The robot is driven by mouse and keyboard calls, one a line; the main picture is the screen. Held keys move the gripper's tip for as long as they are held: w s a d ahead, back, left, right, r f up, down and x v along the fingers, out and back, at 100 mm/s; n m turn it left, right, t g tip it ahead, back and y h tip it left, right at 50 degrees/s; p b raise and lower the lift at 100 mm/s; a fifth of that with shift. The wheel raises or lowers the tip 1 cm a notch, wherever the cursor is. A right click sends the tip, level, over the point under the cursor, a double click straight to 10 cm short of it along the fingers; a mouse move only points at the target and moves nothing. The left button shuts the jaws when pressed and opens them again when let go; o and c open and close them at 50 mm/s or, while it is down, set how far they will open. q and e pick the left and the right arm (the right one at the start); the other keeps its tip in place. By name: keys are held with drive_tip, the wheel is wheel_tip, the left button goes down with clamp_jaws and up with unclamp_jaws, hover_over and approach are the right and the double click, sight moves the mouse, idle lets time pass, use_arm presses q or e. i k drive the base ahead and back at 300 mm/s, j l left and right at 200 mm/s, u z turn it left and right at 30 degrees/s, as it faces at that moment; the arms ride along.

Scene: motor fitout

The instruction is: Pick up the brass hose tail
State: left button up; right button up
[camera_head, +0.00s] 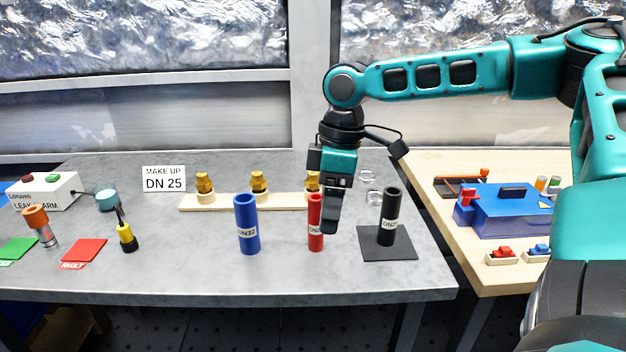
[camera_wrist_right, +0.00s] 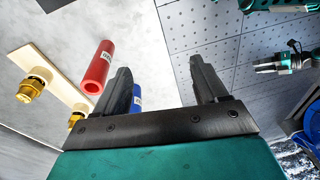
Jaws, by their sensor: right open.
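Three brass hose tails stand in a row on a pale wooden strip (camera_head: 228,204) towards the back of the grey bench: a left one (camera_head: 204,182), a middle one (camera_head: 258,182) and a right one (camera_head: 312,181) partly hidden by my right gripper. Two brass fittings (camera_wrist_right: 31,88) show in the right wrist view, left of the fingers. My right gripper (camera_head: 331,222) points down, open, beside the red tube (camera_head: 315,235). In the right wrist view, nothing is between its fingers (camera_wrist_right: 165,85). What seems to be my left gripper (camera_wrist_right: 270,68) shows small at that view's right.
A blue DN32 tube (camera_head: 247,226) stands left of the red one. A black tube (camera_head: 390,214) stands on a black mat (camera_head: 380,253) to the right. Clear rings (camera_head: 373,197) lie behind. A "MAKE UP DN 25" sign (camera_head: 164,179) stands at back left.

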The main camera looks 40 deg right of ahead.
sight(311, 183)
drive_tip(key=i+l, duration=0.7)
drive_tip(key=l, duration=0.2)
